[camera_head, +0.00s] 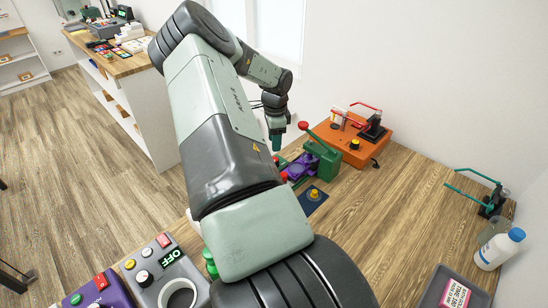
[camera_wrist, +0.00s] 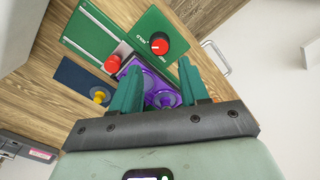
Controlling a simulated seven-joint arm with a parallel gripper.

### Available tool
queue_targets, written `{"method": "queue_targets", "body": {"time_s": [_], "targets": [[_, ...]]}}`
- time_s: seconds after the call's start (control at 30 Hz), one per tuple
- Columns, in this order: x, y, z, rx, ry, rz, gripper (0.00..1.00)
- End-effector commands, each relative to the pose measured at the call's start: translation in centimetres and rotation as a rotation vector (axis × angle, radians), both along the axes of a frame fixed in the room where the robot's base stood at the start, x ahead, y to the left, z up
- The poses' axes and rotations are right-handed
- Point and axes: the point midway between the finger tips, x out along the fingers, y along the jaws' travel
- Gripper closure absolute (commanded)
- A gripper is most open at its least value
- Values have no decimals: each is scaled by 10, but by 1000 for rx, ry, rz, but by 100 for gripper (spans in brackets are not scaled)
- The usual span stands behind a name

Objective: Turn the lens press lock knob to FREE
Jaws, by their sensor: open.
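The lens press is a green device (camera_head: 325,158) on the table in the head view, with a red-balled lever. In the wrist view, a round red knob (camera_wrist: 158,45) with a dark rim sits on a green plate (camera_wrist: 178,28). Small pale lettering beside this knob is too small to read surely, and I cannot tell which mark it points to. My gripper (camera_wrist: 160,68) is open, its two teal fingers apart, with a purple part (camera_wrist: 160,92) visible between and beyond them. The knob lies just past the fingertips in the picture, not between them. My gripper also shows in the head view (camera_head: 276,148).
A blue pad (camera_head: 318,204) with a yellow knob (camera_head: 314,193) lies in front of the press. An orange device (camera_head: 368,150) stands to its right. A white bottle (camera_head: 497,250) and a dark tray (camera_head: 430,290) are at the right. Bare table lies between.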

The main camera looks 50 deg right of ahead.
Motion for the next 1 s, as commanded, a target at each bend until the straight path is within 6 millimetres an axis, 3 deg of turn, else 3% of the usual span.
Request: {"method": "queue_targets", "body": {"time_s": [0.2,0.4,0.83,1.0], "targets": [[0,0,-45,1,4,2,55],[2,-1,-73,0,2,3,55],[2,-1,-83,0,0,2,55],[2,-1,-83,0,0,2,80]]}}
